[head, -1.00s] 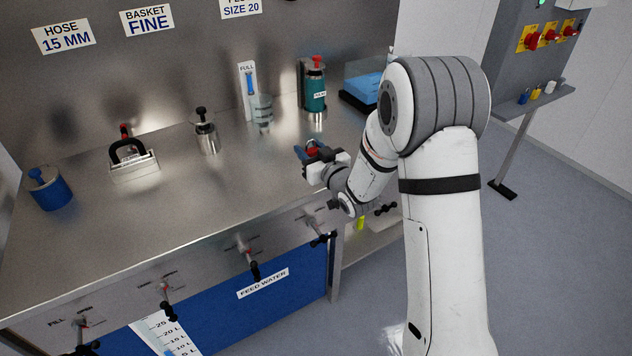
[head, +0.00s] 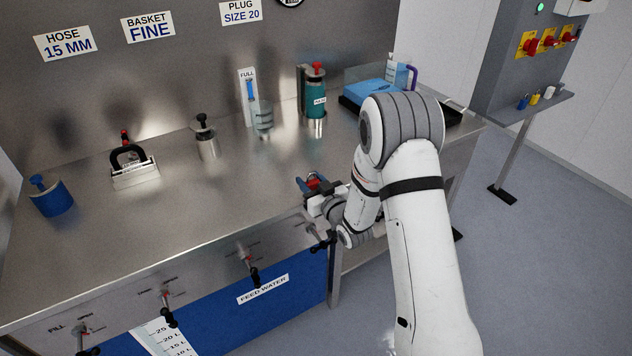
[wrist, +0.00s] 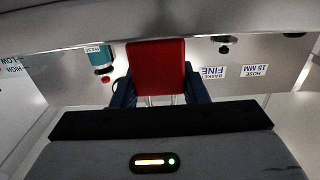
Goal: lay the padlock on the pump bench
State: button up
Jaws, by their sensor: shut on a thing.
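A red padlock (head: 313,180) is held between the blue fingers of my gripper (head: 312,184) in the head view. In the wrist view the padlock (wrist: 156,66) shows as a red block with part of a pale shackle below it, a blue finger on each side. My gripper (wrist: 157,92) is shut on it. The steel pump bench (head: 255,178) has a wide bare top. My gripper is near its front edge, right of the middle; the gap between padlock and bench top cannot be judged.
Along the back stand a teal pump bottle (head: 314,95), a clear cup (head: 262,115), a steel pot (head: 207,140), a black-handled block (head: 133,168) and a blue pot (head: 50,197). A blue tray (head: 371,90) is at the right. The front-middle top is clear. Valve handles (head: 252,270) jut from the front.

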jog(key=o, duration=1)
jog(key=shift+f, duration=0.1)
